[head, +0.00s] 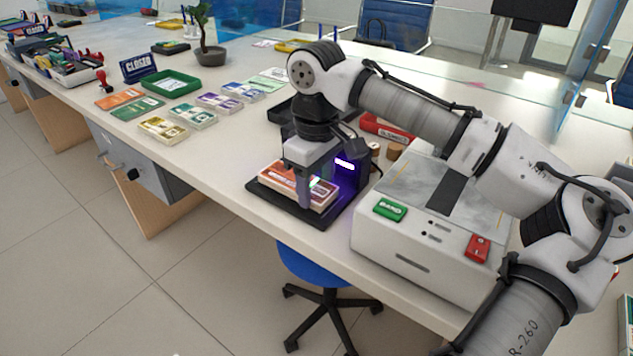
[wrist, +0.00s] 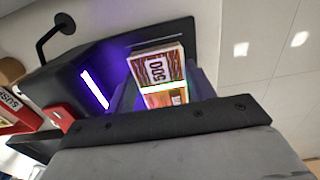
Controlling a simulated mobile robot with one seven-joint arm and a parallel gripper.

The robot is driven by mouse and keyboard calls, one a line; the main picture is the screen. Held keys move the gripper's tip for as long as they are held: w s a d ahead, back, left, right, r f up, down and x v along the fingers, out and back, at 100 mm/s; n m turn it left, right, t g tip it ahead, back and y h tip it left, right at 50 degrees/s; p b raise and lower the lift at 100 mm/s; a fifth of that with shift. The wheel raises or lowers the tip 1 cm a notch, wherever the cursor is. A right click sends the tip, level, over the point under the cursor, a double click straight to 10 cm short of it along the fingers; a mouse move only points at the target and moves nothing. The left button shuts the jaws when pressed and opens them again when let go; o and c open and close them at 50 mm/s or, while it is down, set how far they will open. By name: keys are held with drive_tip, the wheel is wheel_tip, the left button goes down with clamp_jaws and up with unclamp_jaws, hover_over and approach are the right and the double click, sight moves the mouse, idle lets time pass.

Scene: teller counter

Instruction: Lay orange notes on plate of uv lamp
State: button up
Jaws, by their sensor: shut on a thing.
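The bundle of orange notes (head: 281,179), banded in white, lies level at the plate (head: 317,221) of the UV lamp (head: 353,180). I cannot tell whether its underside touches the plate. My gripper (head: 306,187) points down over the plate, shut on the bundle, with one finger across its near side. The wrist view shows the orange notes (wrist: 157,68), marked 500, between the two fingers. The black lamp stands just right of the bundle, its purple tube (wrist: 95,90) lit. The far finger is mostly hidden in the head view.
A bulky white machine with a green button (head: 389,209) and a red button (head: 477,247) stands close right of the lamp. A red tray (head: 385,129) is behind it. Several note bundles, a green tray (head: 171,83) and a plant (head: 206,50) lie left. The counter's front edge is near the plate.

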drive_tip(key=shift+f, duration=0.1)
drive_tip(key=o, duration=1)
wheel_tip(320, 180, up, 12)
drive_tip(key=shift+r+p, duration=0.1)
drive_tip(key=shift+p, duration=0.85)
